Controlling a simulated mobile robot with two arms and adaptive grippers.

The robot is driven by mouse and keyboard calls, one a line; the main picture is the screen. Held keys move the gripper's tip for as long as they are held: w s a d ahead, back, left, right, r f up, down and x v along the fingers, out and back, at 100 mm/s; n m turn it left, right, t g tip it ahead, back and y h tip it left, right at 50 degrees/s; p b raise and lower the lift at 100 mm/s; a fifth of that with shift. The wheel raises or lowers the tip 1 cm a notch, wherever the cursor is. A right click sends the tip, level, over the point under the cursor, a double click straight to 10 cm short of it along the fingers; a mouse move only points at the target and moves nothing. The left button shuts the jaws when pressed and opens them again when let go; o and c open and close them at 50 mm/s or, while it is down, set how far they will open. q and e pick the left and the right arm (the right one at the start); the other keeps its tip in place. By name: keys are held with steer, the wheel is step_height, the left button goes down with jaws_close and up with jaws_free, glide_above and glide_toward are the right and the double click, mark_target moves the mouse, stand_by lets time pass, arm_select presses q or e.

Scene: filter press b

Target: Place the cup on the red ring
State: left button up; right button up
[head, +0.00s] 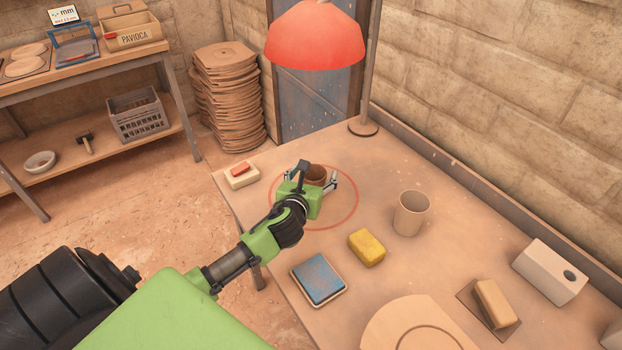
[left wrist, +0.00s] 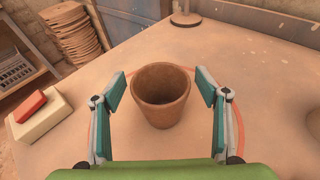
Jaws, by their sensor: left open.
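A brown cup (left wrist: 161,96) stands upright on the table inside the red ring (left wrist: 236,112), a thin circle drawn on the tabletop. In the head view the cup (head: 316,174) is partly hidden behind my left gripper (head: 318,180), and the red ring (head: 356,205) runs around both. My left gripper (left wrist: 162,100) is open, with one finger on each side of the cup. In the left wrist view gaps show between the fingers and the cup. A second, lighter beige cup (head: 410,214) stands upright to the right, outside the ring. My right gripper is not in view.
A yellow sponge (head: 367,247), a blue pad (head: 319,279) and a round board (head: 418,330) lie nearer on the table. A red lamp (head: 315,38) hangs over the far end, its stand base (head: 363,128) behind the ring. A small block with a red top (head: 241,174) sits left.

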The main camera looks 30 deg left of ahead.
arm_select(q)
steer(key=v, duration=1.2)
